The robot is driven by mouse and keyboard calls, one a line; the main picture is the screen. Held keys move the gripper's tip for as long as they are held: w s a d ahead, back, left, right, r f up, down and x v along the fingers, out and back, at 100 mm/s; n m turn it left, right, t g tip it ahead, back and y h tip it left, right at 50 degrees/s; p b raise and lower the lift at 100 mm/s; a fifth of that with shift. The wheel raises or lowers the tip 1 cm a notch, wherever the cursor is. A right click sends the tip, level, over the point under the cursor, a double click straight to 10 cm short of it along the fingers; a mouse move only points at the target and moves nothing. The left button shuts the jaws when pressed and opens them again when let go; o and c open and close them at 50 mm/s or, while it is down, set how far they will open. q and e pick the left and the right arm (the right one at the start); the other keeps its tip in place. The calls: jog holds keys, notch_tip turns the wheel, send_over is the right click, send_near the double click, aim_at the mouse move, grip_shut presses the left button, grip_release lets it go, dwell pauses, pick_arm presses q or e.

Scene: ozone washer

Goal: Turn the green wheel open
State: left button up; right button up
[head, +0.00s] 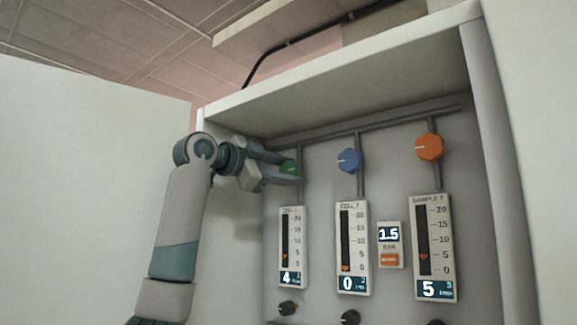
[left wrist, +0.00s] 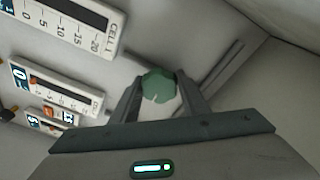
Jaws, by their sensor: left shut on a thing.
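The green wheel (head: 290,168) is on the back panel of the cabinet, at the left end of a row of knobs, above the leftmost gauge. My left gripper (head: 292,171) reaches in from the left and is shut on it. In the left wrist view the green wheel (left wrist: 159,86) sits between the two fingertips (left wrist: 158,88), one finger on each side. The fingers partly hide the wheel in the head view. My right gripper is in neither view.
A blue knob (head: 349,161) and an orange knob (head: 430,147) sit to the right on the same pipework. Below are the left gauge (head: 292,247) reading 4, the middle gauge (head: 352,249) reading 0 and the right gauge (head: 433,248) reading 5. Cabinet walls enclose the panel.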

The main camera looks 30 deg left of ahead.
pick_arm(q)
jog(key=shift+w+f, duration=0.15)
jog(key=shift+f, duration=0.15)
jog(key=o, duration=1)
jog(key=shift+r, duration=0.1)
jog(key=shift+o, duration=0.2)
jog(key=shift+r, duration=0.1)
jog(key=shift+v, duration=0.9)
jog(key=b+v, duration=0.1)
jog(key=v, duration=0.5)
jog(key=shift+b, duration=0.35)
jog(key=shift+w+d, duration=0.1)
